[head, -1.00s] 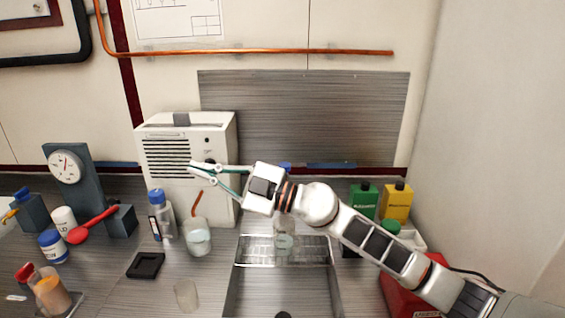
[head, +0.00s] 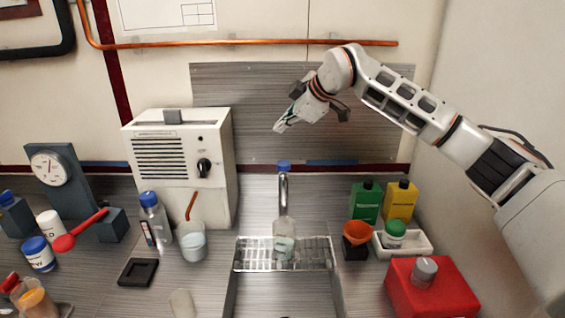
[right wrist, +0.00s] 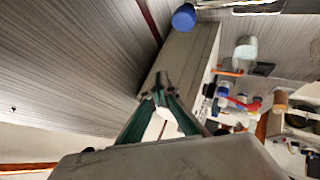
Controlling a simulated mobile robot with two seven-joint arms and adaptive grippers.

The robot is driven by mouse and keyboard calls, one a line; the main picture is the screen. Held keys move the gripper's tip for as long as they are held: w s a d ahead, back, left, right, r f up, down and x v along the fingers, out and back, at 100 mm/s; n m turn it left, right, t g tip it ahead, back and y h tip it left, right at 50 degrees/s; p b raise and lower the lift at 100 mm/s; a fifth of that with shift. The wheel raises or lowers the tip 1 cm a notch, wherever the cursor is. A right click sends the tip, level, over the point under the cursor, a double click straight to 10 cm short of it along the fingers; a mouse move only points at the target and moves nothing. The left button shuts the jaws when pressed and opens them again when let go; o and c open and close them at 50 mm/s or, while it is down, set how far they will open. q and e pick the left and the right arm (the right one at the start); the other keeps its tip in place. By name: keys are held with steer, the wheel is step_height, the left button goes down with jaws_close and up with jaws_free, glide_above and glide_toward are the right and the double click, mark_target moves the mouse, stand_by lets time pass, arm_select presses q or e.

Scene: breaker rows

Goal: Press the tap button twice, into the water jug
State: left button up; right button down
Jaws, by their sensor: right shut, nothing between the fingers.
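The tap (head: 284,190) is a chrome spout at the back of the sink with a round blue button (head: 284,165) on top. The button also shows in the right wrist view (right wrist: 184,17). A clear jug (head: 284,243) with some water in its bottom stands on the metal grating below the spout. My right gripper (head: 279,128) is shut and empty. It points down to the left, above the blue button and apart from it. Its closed fingertips also show in the right wrist view (right wrist: 160,90). My left gripper is not in view.
A white box with a black knob (head: 185,165) stands left of the tap, with a beaker of water (head: 193,245) before it.

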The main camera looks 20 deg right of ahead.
steer(key=shift+w+d+r, duration=0.1)
steer(key=shift+d+r, duration=0.1)
steer(key=shift+d, duration=0.25)
glide_above(285, 164)
step_height(285, 164, down, 6)
steer(key=shift+r, duration=0.2)
step_height(285, 164, down, 2)
steer(key=shift+b, duration=0.6)
steer(key=shift+f+b, duration=0.3)
steer(key=shift+f, duration=0.3)
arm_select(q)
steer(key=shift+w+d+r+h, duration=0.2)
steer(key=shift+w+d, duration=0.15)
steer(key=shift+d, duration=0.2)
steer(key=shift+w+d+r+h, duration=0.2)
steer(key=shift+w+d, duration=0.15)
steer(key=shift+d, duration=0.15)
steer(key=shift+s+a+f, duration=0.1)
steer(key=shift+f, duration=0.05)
